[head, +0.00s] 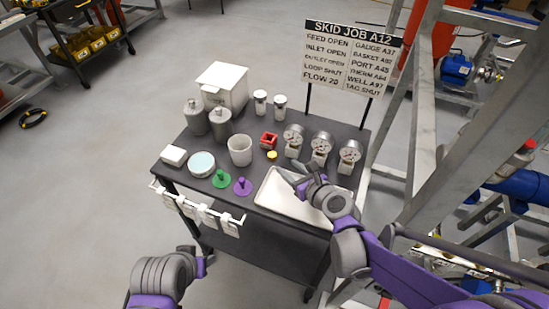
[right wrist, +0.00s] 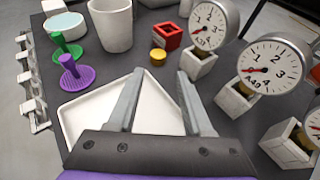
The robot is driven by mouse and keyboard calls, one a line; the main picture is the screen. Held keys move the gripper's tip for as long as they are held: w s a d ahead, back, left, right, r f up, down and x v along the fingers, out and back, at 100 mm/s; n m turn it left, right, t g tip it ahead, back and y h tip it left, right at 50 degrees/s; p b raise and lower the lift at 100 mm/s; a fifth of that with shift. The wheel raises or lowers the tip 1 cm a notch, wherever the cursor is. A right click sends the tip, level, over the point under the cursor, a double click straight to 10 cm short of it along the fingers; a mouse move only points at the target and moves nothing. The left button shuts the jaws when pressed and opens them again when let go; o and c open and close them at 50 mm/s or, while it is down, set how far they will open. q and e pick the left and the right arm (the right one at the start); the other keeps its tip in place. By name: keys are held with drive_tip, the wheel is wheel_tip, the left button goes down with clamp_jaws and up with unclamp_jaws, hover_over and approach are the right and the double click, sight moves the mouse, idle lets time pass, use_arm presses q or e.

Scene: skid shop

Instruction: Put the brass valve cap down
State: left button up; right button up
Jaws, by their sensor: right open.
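The brass valve cap (head: 272,155), a small yellow disc, lies on the dark cart top just behind the white tray (head: 273,197), in front of a red block. In the right wrist view the cap (right wrist: 158,57) shows just beyond my fingertips, with nothing holding it. My right gripper (head: 297,178) is over the tray, its fingers apart; in the right wrist view the gripper (right wrist: 160,73) has nothing between its fingers. My left gripper (head: 204,258) is low in front of the cart, and its fingers are not clear to see.
Three gauges (head: 322,145) on blocks stand right of the cap, and a pale cup (head: 240,150) stands to its left. Green (head: 221,179) and purple (head: 242,187) pegged discs sit left of the tray. A sign (head: 352,55) rises at the back. The tray's visible floor is bare.

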sight(274, 156)
drive_tip(key=x, duration=0.8)
drive_tip(key=shift+w+a+f, duration=0.1)
drive_tip(key=shift+a, duration=0.2)
clamp_jaws()
